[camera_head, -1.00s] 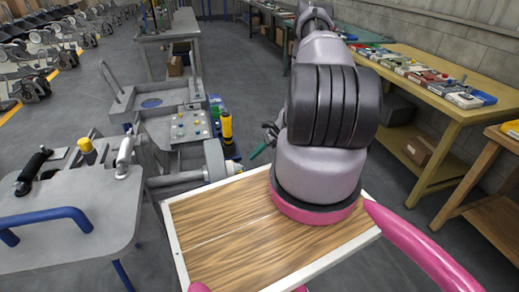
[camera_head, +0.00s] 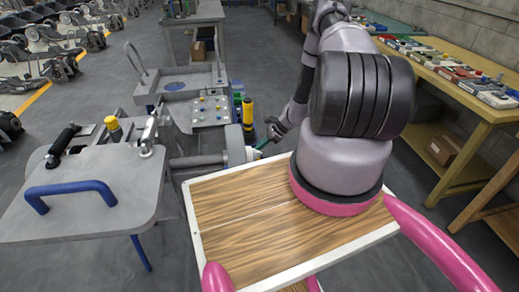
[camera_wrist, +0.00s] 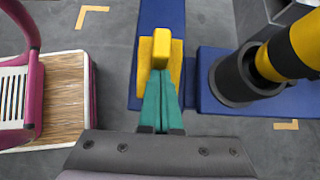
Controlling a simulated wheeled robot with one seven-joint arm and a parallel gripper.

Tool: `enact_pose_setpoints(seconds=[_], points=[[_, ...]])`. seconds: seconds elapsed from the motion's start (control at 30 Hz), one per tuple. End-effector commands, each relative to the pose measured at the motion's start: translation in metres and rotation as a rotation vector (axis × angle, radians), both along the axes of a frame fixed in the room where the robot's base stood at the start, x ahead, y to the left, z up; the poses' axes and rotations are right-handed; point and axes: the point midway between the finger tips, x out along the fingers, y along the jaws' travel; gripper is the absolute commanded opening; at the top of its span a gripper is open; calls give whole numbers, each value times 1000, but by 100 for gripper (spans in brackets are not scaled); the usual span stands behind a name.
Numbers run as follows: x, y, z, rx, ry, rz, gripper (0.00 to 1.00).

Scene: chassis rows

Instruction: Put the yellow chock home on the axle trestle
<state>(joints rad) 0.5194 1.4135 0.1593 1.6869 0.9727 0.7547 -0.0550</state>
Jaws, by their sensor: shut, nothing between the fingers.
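The yellow chock (camera_wrist: 161,52) shows in the wrist view as a block with a raised part, on the blue axle trestle (camera_wrist: 212,68). My gripper (camera_wrist: 160,76) has teal fingers that are shut together with nothing between them. The fingertips are right at the near side of the chock and overlap it in the picture; I cannot tell whether they touch it. In the head view my gripper (camera_head: 262,143) is low beyond my wooden deck, and the trestle (camera_head: 238,95) is mostly hidden. I cannot make out the chock there.
A yellow and black cylinder (camera_wrist: 293,50) stands in a dark round socket (camera_wrist: 240,80) close right of the fingers. A grey table (camera_head: 90,195) with a blue handle is at left. A yellow workbench (camera_head: 460,85) stands at right. Grey floor lies between.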

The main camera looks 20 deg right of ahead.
Motion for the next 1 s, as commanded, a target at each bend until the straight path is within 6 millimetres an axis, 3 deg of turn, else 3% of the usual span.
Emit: enact_pose_setpoints(seconds=[0.4,0.53,0.7,1.0], points=[[22,120,0,5,0,7,0],[29,151,0,3,1,6,0],[33,172,0,3,1,2,0],[34,174,0,3,1,2,0]])
